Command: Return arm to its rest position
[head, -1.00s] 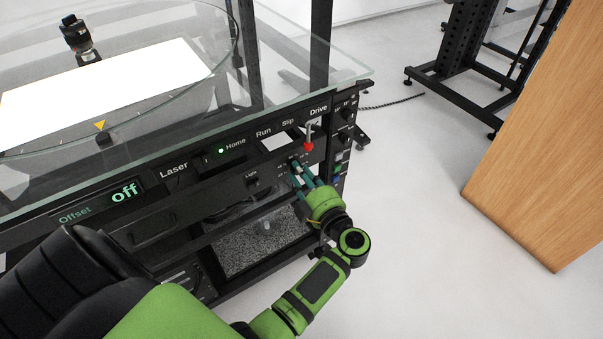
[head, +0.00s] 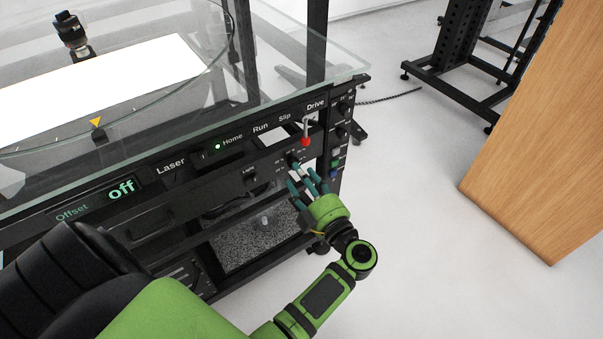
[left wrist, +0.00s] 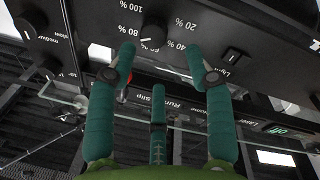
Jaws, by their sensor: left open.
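My left arm, green and black, reaches up to the front panel of the turntable console. Its gripper (head: 306,180) has teal fingers, spread open and empty, just below and in front of a black dial (head: 293,159). In the left wrist view the open fingers (left wrist: 160,62) point at the panel, with the black dial (left wrist: 153,33) and its percent marks beyond the gap between them. The fingers look apart from the dial. My right gripper is in neither view.
The console panel (head: 215,165) carries a red-tipped Drive lever (head: 305,141), a lit Home light and an "off" Offset display (head: 122,189). A glass top (head: 300,85) overhangs it. A wooden panel (head: 525,140) stands at right. The floor between (head: 420,230) is clear.

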